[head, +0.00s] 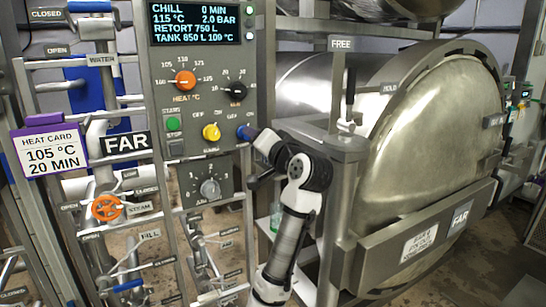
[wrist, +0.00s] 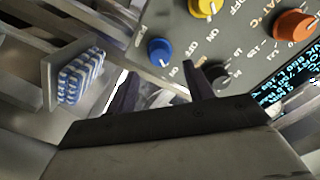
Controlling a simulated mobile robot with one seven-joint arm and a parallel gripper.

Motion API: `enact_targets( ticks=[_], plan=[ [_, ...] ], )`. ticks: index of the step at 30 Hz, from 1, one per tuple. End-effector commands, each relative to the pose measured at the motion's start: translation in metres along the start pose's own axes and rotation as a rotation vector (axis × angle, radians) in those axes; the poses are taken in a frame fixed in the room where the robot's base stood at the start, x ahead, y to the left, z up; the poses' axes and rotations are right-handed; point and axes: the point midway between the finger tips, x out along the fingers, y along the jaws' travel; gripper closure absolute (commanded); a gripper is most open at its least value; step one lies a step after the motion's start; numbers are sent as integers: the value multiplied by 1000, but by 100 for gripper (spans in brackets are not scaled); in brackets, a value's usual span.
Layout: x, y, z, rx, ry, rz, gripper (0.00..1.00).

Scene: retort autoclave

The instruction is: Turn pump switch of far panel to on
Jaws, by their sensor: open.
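The far panel (head: 160,80) carries a FAR sign and a lit display reading CHILL. Its blue pump switch (wrist: 160,52) sits at the panel's lower edge in the wrist view, beside a PUMP label and an ON mark. In the head view the blue switch (head: 245,132) shows at the panel's right edge, just left of my arm. Which mark it points to is not clear. My gripper (wrist: 156,84) is open and empty, its two dark fingers apart just short of the blue switch, not visibly touching it. In the head view the fingers are mostly hidden.
A yellow knob (head: 211,132) sits left of the blue one. Black (head: 234,91) and orange (head: 185,81) dials are above; the black one is partly behind a finger in the wrist view. The large retort door (head: 430,120) stands right of my arm. Pipes and valves fill the left.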

Motion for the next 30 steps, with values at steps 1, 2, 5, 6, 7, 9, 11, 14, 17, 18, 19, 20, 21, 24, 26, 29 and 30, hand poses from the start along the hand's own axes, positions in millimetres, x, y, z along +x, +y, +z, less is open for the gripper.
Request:
enact_targets(
  ticks=[1, 2, 5, 6, 7, 9, 11, 14, 17, 18, 19, 20, 21, 24, 26, 29, 30],
  plan=[
    [-14, 4, 2, -2, 6, -1, 48],
    [-20, 4, 2, -2, 5, -1, 48],
    [-43, 3, 1, -1, 5, 0, 48],
    [-51, 3, 1, -1, 5, -1, 48],
    [-56, 2, 2, -2, 4, -1, 48],
    [-67, 2, 1, 0, 3, -1, 48],
    [-74, 2, 0, 0, 3, 0, 48],
    [-82, 1, 0, 0, 1, -1, 48],
    [-85, 0, 0, 1, 0, -1, 48],
    [-86, 0, 0, 1, -1, -1, 48],
    [-86, 0, 0, 1, -1, -1, 48],
    [-86, 0, 0, 1, -1, -1, 48],
    [-86, 0, 0, 1, -1, -1, 48],
    [-86, 0, 0, 1, -1, -1, 48],
    [-85, 0, 0, 1, -1, -1, 48],
    [-85, 0, 0, 1, -1, -1, 48],
    [-85, 0, 0, 1, -1, -1, 48]
  ],
)
